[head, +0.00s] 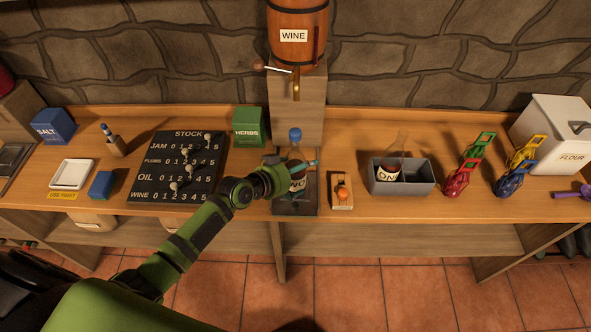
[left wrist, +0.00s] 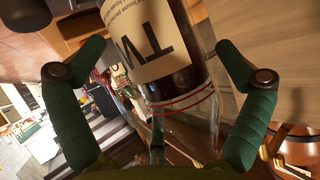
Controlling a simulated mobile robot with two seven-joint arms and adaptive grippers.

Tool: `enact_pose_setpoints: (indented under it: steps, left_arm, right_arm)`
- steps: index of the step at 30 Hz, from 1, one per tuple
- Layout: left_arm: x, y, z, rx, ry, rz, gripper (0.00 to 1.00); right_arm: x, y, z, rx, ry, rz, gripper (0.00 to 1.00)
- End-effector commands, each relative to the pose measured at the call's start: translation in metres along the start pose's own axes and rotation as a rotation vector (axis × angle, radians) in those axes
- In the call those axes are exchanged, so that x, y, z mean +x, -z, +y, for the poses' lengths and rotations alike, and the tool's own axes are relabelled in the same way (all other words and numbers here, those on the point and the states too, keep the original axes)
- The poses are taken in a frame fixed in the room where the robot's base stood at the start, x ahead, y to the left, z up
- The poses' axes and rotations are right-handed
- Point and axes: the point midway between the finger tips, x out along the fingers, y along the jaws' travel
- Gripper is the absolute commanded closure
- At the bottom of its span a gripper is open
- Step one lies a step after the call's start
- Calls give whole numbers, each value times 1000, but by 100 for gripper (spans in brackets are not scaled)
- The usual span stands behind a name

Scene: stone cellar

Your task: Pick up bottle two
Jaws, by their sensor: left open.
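Bottle two (head: 296,183) has a blue stopper, dark contents and a cream label. It stands upright on a dark plate (head: 297,208) below the barrel's tap. In the left wrist view bottle two (left wrist: 172,62) fills the middle, its label upside down with "TW" readable. My left gripper (head: 298,170) is at the bottle's body, partly hiding it in the head view. In the left wrist view its fingers stand apart on either side of the bottle. Whether either finger touches the glass cannot be told. My right gripper is not in view.
A wine barrel (head: 297,14) with a tap (head: 296,88) is above. The stock board (head: 150,180) and green herbs box (head: 248,128) are left. A small wooden block with an orange ball (head: 342,194) and a grey crate (head: 420,188) holding bottle one (head: 388,175) are right.

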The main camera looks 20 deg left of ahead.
Motion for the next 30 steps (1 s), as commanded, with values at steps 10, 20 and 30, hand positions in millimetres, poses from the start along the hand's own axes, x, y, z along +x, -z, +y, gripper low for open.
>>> enact_pose_setpoints:
  steps: [10,20,30]
  left_arm:
    - [0,0,0,0,0,0,52]
    - [0,2,-1,1,1,5,75]
    - [-12,26,-1,5,1,11,75]
  right_arm:
    - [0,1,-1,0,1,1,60]
    - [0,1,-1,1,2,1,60]
    - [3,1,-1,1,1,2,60]
